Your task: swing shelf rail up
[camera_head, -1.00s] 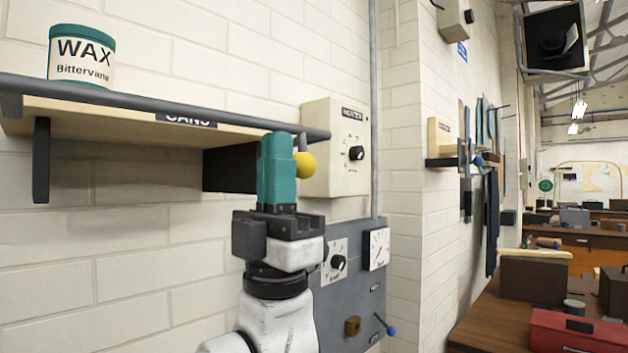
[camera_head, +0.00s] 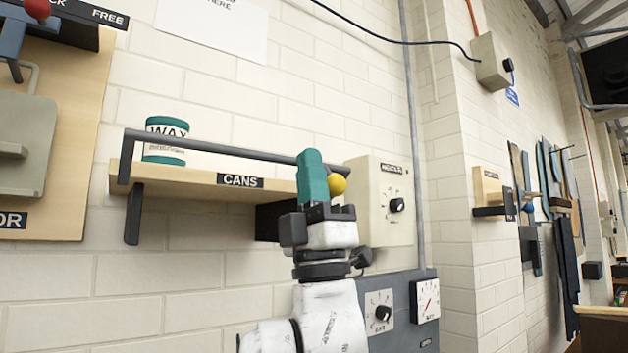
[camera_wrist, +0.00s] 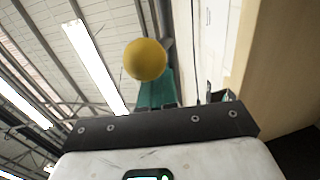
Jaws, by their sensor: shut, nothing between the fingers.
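The dark grey shelf rail (camera_head: 230,147) runs along the front of the wooden CANS shelf (camera_head: 185,178), clear above the board's edge. Its left end bends down beside the shelf. A yellow ball knob (camera_head: 337,185) is at the rail's right end. My gripper (camera_head: 310,160), with teal fingers, is shut and empty at the rail's right end, just left of the knob in the head view. The fingers hide part of the rail's end. The wrist view shows the knob (camera_wrist: 146,60) overlapping the teal fingers (camera_wrist: 157,92); I cannot tell whether they touch.
A WAX can (camera_head: 166,155) stands upright on the shelf behind the rail. A cream control box (camera_head: 380,205) is on the wall close right of my gripper, with a grey dial panel (camera_head: 400,290) below. A wooden board (camera_head: 75,150) hangs at left.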

